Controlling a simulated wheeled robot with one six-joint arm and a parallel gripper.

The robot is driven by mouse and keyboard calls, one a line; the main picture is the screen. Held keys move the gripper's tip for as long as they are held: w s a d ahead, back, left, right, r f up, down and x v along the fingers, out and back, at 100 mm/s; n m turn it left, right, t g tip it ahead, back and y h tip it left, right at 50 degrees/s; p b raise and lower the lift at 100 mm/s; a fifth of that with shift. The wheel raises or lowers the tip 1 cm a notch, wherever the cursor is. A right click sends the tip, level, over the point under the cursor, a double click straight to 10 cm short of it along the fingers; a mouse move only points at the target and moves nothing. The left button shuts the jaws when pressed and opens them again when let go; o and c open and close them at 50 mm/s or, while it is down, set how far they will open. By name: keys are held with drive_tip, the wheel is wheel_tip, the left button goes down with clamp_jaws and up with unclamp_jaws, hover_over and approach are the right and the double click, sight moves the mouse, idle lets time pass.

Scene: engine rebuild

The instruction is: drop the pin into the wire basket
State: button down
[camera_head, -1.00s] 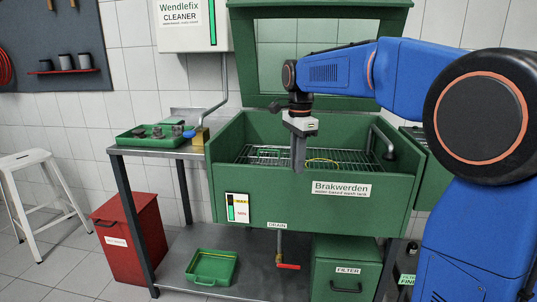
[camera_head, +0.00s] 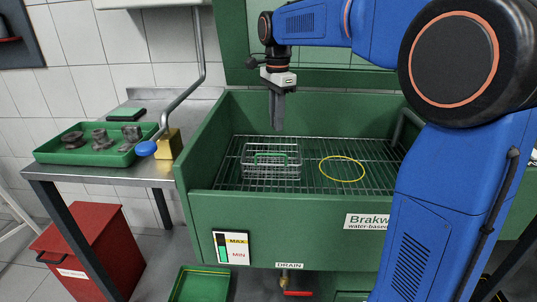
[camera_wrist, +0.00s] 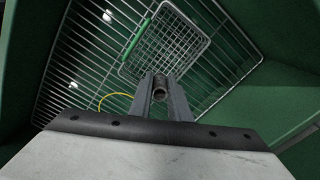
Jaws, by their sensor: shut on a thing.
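My gripper (camera_head: 277,112) points down above the green wash tank (camera_head: 215,205), held higher than the rack. In the wrist view my gripper (camera_wrist: 162,88) is shut on a small round dark pin (camera_wrist: 159,93), seen end-on between the fingers. In the head view the pin is hidden by the fingers. The wire basket (camera_head: 272,172), with a green handle, sits on the rack in the tank, below my gripper. In the wrist view the basket (camera_wrist: 190,42) lies beyond the fingertips, with clear space between.
A yellow ring (camera_head: 342,169) lies on the wire rack (camera_head: 385,165) right of the basket. The tank's walls rise around the rack. A green tray (camera_head: 50,154) with several metal parts stands on the left bench, near a blue knob (camera_head: 146,149) and pipe.

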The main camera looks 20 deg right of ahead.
drive_tip(key=shift+w, duration=0.25)
drive_tip(key=shift+w+f, duration=0.1)
drive_tip(key=shift+f, duration=2.85)
drive_tip(key=c, duration=1.6)
unclamp_jaws()
drive_tip(key=shift+r, duration=0.1)
